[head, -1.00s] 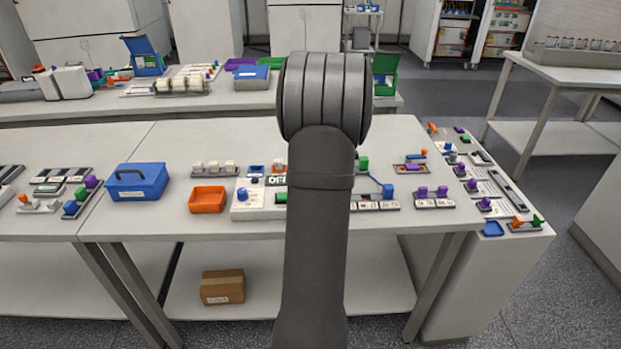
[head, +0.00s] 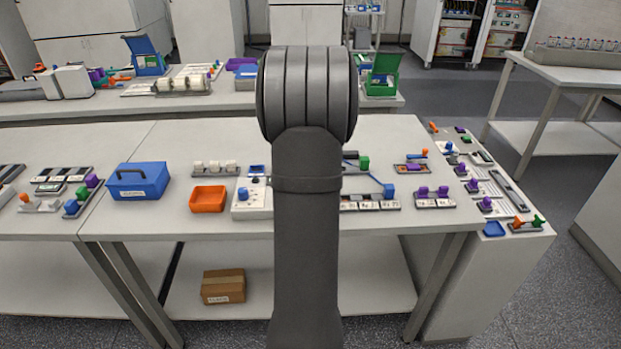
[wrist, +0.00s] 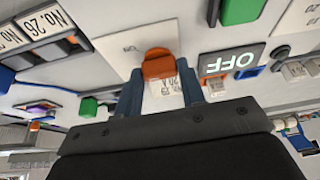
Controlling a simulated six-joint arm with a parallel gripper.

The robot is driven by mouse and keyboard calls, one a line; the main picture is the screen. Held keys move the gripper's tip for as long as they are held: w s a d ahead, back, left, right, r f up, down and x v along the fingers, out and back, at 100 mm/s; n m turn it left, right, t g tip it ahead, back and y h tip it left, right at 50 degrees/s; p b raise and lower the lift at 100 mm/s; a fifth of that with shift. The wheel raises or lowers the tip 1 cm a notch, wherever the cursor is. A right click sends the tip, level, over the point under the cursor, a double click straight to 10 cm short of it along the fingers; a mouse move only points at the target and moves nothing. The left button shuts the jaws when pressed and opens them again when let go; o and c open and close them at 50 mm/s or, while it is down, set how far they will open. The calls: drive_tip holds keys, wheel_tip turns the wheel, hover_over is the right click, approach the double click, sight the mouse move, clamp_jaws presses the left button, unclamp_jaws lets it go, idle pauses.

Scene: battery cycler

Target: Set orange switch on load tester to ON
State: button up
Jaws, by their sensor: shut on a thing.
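The orange switch (wrist: 158,64) shows in the wrist view on a white panel of the load tester (wrist: 118,47). My gripper (wrist: 161,77) is shut on it, with one blue-grey finger on each side. A white label lies between the fingers. To the right, a dark display (wrist: 231,62) reads OFF, upside down in this view. In the head view the load tester (head: 246,212) is a white box on the near table, its right part hidden behind my arm. My gripper and the switch are hidden there too.
In the wrist view a green block (wrist: 240,10) stands near the display. In the head view an orange tray (head: 207,200) and a blue case (head: 138,180) stand left of the tester. A panel with a blue knob (head: 389,191) lies right of my arm.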

drive_tip(key=m+h, duration=0.1)
drive_tip(key=m, duration=0.3)
drive_tip(key=shift+a+h, duration=0.15)
drive_tip(key=shift+h, duration=0.25)
drive_tip(key=shift+w+a+m+g+h, duration=0.1)
drive_tip(key=shift+m+g+h, duration=0.2)
drive_tip(key=shift+m, duration=0.8)
drive_tip(key=shift+m+g+h, duration=0.3)
drive_tip(key=shift+m, duration=0.8)
drive_tip(key=o, duration=1)
drive_tip(key=v, duration=1.7)
drive_tip(key=shift+a+r, duration=0.1)
drive_tip(key=shift+a, duration=0.05)
